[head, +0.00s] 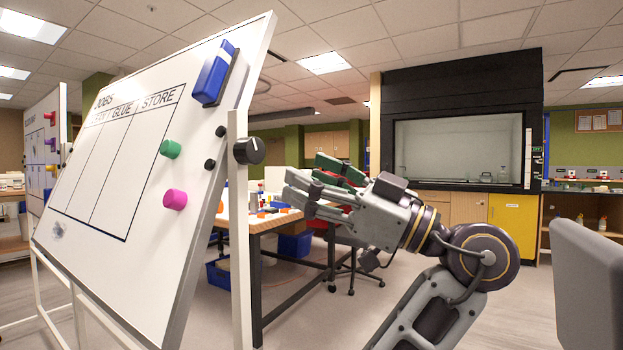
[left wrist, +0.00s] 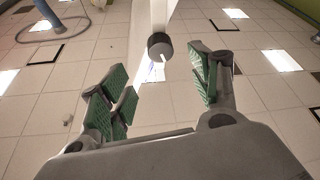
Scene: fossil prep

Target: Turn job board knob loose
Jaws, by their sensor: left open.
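The job board (head: 105,190) is a tilted white board on a white frame, with a table headed JOBS. Its black round knob (head: 249,150) with a white pointer line sits on the right-hand side of the frame. My left gripper (head: 303,175) is open and empty, to the right of the knob and apart from it, fingers pointing toward the board. In the left wrist view the knob (left wrist: 160,46) shows between the two green-padded fingers (left wrist: 158,64), just beyond their tips and nearer the right finger. My right gripper does not show.
A blue eraser (head: 213,77), a green magnet (head: 170,149) and a pink magnet (head: 175,199) are on the board. Behind stand a cluttered workbench (head: 258,222) and a black fume hood (head: 459,80). Free air lies between my left gripper and the board frame.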

